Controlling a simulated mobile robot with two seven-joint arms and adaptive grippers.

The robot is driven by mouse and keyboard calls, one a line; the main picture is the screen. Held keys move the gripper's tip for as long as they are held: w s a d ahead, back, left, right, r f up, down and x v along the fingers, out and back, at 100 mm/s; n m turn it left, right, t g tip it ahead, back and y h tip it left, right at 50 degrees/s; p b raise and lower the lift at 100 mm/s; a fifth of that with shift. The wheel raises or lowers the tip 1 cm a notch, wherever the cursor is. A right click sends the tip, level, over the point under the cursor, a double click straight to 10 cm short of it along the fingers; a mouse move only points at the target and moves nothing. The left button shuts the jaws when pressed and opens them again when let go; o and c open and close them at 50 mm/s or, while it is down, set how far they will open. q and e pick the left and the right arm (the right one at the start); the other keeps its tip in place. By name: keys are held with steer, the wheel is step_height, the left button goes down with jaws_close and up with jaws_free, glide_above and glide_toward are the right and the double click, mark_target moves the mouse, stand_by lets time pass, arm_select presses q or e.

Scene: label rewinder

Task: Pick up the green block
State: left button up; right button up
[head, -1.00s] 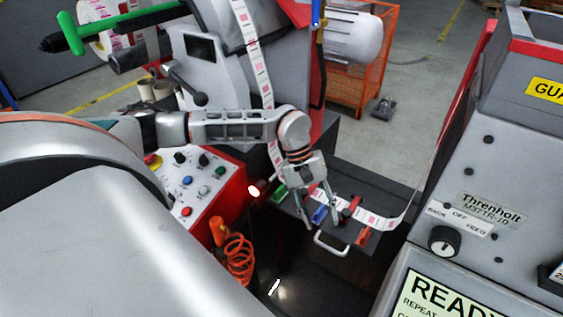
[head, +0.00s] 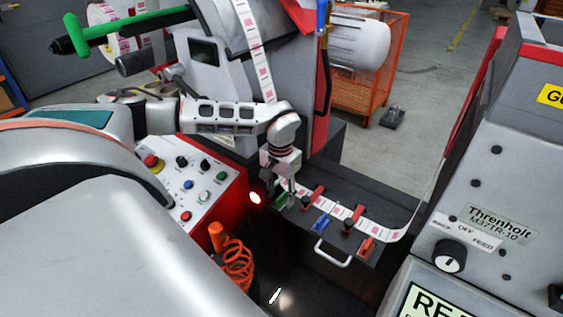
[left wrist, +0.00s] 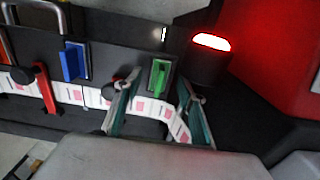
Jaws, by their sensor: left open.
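The green block (head: 281,200) stands near the left end of the dark shelf, partly behind my gripper in the head view. In the left wrist view the green block (left wrist: 159,77) shows whole, beside the label strip. My left gripper (head: 286,192) points down over the strip close to the block. In the left wrist view its open fingers (left wrist: 160,90) straddle the block in the picture, with nothing held. I cannot tell whether a finger touches it. My right gripper is in neither view.
A blue block (head: 321,224) and a red-orange block (head: 366,246) stand along the shelf's front. Red clamps (head: 354,215) with black knobs cross the label strip (head: 376,230). A lit red lamp (head: 255,198) is close left of the green block. A handle (head: 333,254) sticks out in front.

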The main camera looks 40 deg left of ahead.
mark_target(282, 197)
arm_select(q)
steer(key=shift+f, duration=0.7)
jaws_close()
steer(key=shift+d+r, duration=0.1)
steer(key=shift+w+d+r, duration=0.1)
steer(key=shift+r, duration=0.45)
step_height(282, 197, up, 6)
steer(key=shift+r, duration=0.1)
steer(key=w+d+b, duration=0.1)
steer(key=w+d, duration=0.1)
steer(key=d, duration=1.7)
steer(key=shift+d+f, duration=0.2)
steer(key=shift+d, duration=0.05)
